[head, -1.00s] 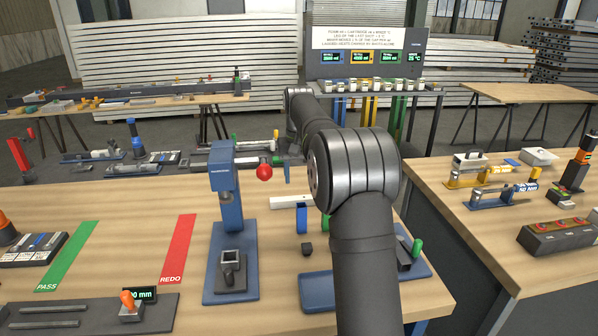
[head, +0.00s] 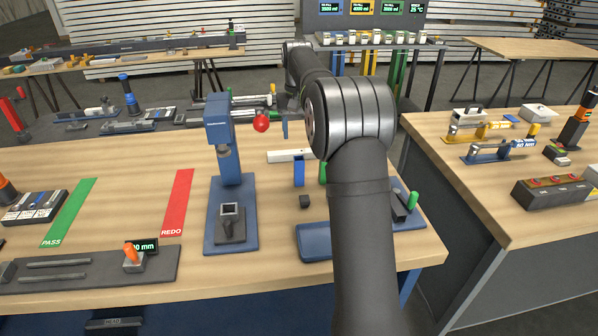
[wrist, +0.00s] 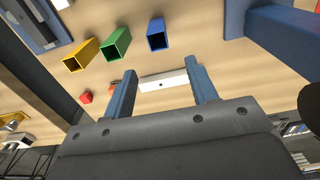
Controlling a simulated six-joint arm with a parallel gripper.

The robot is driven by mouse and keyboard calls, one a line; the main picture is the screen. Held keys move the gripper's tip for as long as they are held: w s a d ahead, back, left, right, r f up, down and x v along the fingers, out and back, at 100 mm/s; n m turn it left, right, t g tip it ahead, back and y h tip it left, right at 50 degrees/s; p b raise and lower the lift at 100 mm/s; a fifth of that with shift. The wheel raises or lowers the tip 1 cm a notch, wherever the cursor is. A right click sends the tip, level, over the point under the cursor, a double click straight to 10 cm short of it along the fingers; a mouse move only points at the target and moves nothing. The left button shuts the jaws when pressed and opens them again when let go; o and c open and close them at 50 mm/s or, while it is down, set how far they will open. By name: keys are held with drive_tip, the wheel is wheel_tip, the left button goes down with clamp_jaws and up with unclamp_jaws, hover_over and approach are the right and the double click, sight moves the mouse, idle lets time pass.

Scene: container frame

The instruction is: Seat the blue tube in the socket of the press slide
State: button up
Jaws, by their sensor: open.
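The blue tube (head: 299,173) stands upright on the bench, right of the press. In the wrist view the blue tube (wrist: 157,37) is a square hollow tube beyond my fingertips. My gripper (wrist: 159,67) is open, with nothing between its two blue fingers; in the head view my arm hides most of it. The blue press (head: 221,140) stands at the middle of the bench, and its frame also shows at the upper right of the wrist view (wrist: 283,36). The dark press slide (head: 231,228) sits on its base, with an open square socket (head: 230,210) on top.
Green (wrist: 117,42) and yellow (wrist: 82,55) tubes stand near the blue one. A white bar (head: 290,156) lies close by. A small dark block (head: 304,201) and blue tray (head: 314,241) are nearer. Bench space is clear between the red REDO strip (head: 178,203) and the press.

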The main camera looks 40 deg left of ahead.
sight(299, 169)
drive_tip(key=shift+s+d+f, duration=0.1)
drive_tip(key=shift+d+f, duration=0.05)
drive_tip(key=shift+f, duration=3.4)
drive_tip(key=shift+s+d+f, duration=0.1)
drive_tip(key=shift+d+f, duration=0.05)
drive_tip(key=shift+f, duration=3.35)
clamp_jaws()
drive_tip(key=shift+r, duration=0.1)
